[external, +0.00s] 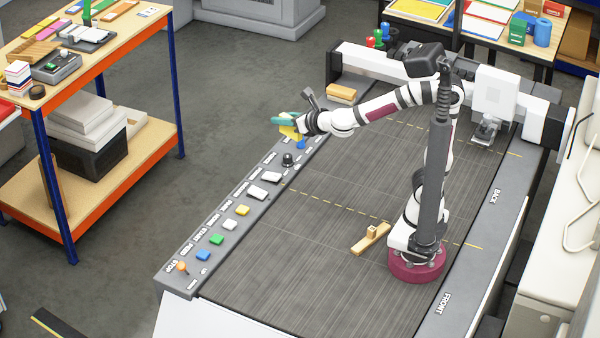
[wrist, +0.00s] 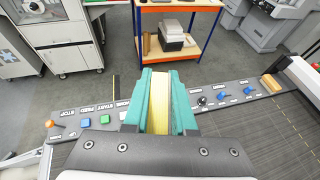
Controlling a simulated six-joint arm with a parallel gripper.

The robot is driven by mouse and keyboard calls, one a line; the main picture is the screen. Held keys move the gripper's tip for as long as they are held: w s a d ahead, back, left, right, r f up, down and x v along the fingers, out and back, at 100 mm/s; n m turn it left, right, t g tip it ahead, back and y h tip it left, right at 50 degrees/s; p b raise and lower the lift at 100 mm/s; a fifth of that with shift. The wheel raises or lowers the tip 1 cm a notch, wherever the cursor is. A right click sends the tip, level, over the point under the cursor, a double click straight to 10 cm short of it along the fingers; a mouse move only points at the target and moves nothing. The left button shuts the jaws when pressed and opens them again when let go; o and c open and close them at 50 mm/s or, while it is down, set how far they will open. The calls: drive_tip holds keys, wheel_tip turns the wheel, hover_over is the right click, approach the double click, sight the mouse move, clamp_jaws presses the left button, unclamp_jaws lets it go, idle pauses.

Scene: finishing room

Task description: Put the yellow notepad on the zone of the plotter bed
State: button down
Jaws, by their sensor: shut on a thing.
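My gripper (external: 287,123) has teal fingers and is shut on the yellow notepad (external: 290,133). It holds the notepad out over the control panel at the left edge of the plotter bed (external: 330,165). In the wrist view, the notepad (wrist: 161,105) stands edge-on between the two teal fingers (wrist: 162,75). The bed is dark grey with dashed yellow lines across it. I cannot tell which part of the bed is the zone.
A wooden piece with a small block (external: 371,238) lies on the bed near my base. Another wooden block (external: 341,94) sits at the panel's far end. The panel (external: 225,225) carries several buttons and knobs. An orange-edged shelf (external: 110,165) stands left, across open floor.

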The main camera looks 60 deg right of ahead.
drive_tip(key=s+a+f+n+y, duration=0.1)
drive_tip(key=s+a+f, duration=0.2)
drive_tip(key=a+f, duration=1.25)
drive_tip(key=s+a+f+n+y, duration=0.2)
drive_tip(key=s+a+f+y, duration=0.1)
drive_tip(key=s+a+f, duration=0.85)
drive_tip(key=shift+t, duration=0.3)
drive_tip(key=shift+w+f, duration=0.15)
drive_tip(key=shift+f, duration=3.5)
drive_tip(key=shift+f, duration=0.55)
drive_tip(key=c, duration=0.7)
unclamp_jaws()
drive_tip(key=shift+o, duration=0.2)
